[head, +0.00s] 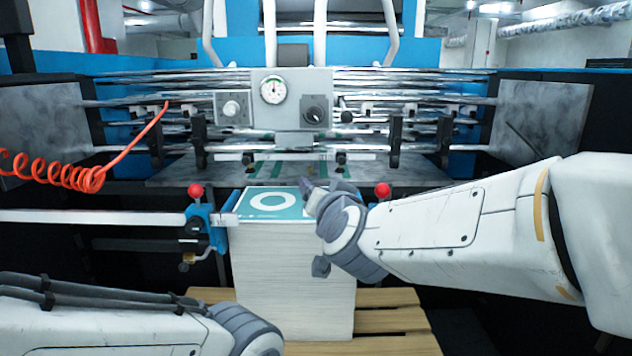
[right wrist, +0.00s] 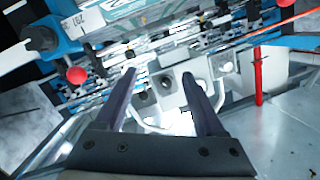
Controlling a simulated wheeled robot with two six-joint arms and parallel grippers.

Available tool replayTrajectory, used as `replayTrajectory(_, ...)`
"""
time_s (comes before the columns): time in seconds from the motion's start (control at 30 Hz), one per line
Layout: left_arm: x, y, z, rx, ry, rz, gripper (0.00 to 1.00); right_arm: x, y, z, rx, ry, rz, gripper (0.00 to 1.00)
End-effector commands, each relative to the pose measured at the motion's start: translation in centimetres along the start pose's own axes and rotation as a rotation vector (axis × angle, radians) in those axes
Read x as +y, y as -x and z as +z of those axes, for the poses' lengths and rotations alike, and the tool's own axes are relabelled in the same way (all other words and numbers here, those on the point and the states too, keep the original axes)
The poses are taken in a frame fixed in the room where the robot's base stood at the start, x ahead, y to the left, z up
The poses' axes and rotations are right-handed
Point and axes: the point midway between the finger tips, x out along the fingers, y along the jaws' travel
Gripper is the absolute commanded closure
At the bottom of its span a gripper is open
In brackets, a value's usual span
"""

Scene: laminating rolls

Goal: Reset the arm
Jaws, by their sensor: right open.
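My right arm (head: 440,235) reaches in from the right of the head view. Its gripper (head: 308,188) is over the right side of the teal sheet with a white ring (head: 258,203), which tops a tall paper stack (head: 290,280). The arm hides part of the sheet and the stack's right edge. In the right wrist view the two dark fingers of this gripper (right wrist: 159,74) stand apart with nothing held between them. My left arm (head: 110,320) lies low at the bottom left of the head view, and its gripper is out of frame.
The laminating machine's rollers (head: 390,156) and gauge box (head: 290,95) stand behind the stack. Red-knobbed blue clamps (head: 205,225) flank the stack, which stands on a wooden pallet (head: 395,318). A coiled orange hose (head: 60,172) hangs at the left.

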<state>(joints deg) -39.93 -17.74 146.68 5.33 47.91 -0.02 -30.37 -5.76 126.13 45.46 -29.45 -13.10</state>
Motion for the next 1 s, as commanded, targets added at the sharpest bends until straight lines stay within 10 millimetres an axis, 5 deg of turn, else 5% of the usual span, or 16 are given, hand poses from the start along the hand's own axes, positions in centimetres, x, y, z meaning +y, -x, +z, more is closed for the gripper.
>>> replayTrajectory(0.27, 0.0, 0.0, 0.0, 0.000, 0.000, 0.000, 1.00, 8.5, 0.4, 8.5, -0.327, 0.146, 0.081, 0.29)
replayTrajectory(0.5, 0.0, 0.0, 0.0, 0.000, 0.000, 0.000, 1.00, 17.8, 5.4, 16.6, -0.700, 0.229, 0.211, 0.29)
replayTrajectory(1.0, 0.0, 0.0, 0.0, 0.000, 0.000, 0.000, 1.00, 26.5, 15.4, 22.8, -1.118, 0.264, 0.384, 0.29)
